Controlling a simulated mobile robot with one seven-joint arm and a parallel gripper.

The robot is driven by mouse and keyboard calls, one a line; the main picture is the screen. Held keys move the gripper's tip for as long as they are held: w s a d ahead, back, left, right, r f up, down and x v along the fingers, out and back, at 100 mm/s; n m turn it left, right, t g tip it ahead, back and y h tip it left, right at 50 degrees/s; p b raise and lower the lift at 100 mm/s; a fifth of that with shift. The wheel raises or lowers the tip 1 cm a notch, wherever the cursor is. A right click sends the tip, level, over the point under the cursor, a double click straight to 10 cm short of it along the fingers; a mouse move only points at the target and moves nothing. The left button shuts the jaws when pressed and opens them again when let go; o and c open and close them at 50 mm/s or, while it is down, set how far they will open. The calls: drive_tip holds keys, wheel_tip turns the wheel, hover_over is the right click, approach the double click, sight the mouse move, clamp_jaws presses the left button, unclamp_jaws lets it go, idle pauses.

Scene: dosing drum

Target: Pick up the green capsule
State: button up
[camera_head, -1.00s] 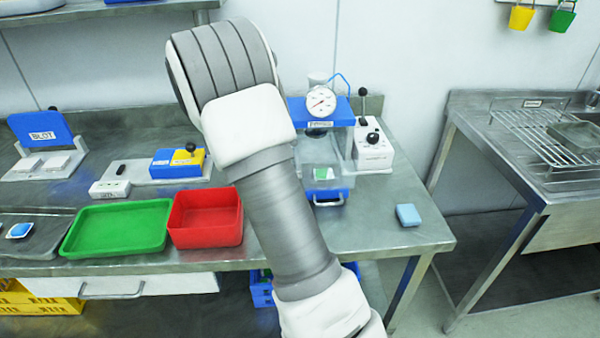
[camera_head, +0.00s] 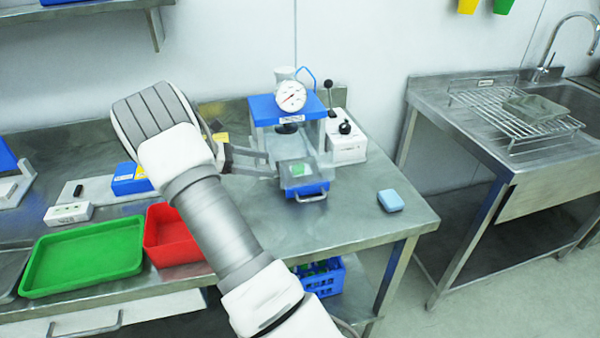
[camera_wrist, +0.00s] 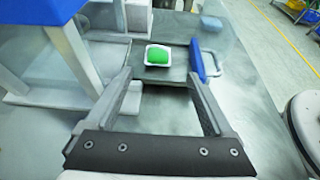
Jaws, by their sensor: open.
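The green capsule (camera_wrist: 158,54) lies in a small white dish (camera_wrist: 148,62) in the wrist view. The dish sits on the grey top of the drawer (camera_wrist: 174,72) of the blue press. In the head view the capsule is a small green patch (camera_head: 298,170) above the drawer's blue front (camera_head: 307,191). My gripper (camera_head: 271,165) reaches in from the left of the drawer, its jaws pointing at the capsule. In the wrist view my gripper (camera_wrist: 160,74) is open and empty, with the capsule ahead, between the lines of its two fingers. It appears not to touch the capsule.
The press (camera_head: 287,108) with its gauge stands behind the drawer, with a white lever box (camera_head: 346,145) to its right. A blue block (camera_head: 391,200) lies near the table's right end. A red bin (camera_head: 170,240) and green tray (camera_head: 85,256) are at left. Table front is clear.

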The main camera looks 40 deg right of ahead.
drive_tip(key=x, duration=0.4)
drive_tip(key=b+x, duration=0.1)
drive_tip(key=x, duration=0.4)
drive_tip(key=shift+w+d+f, duration=0.1)
drive_tip(key=shift+d+f, duration=0.05)
drive_tip(key=shift+d, duration=0.2)
clamp_jaws()
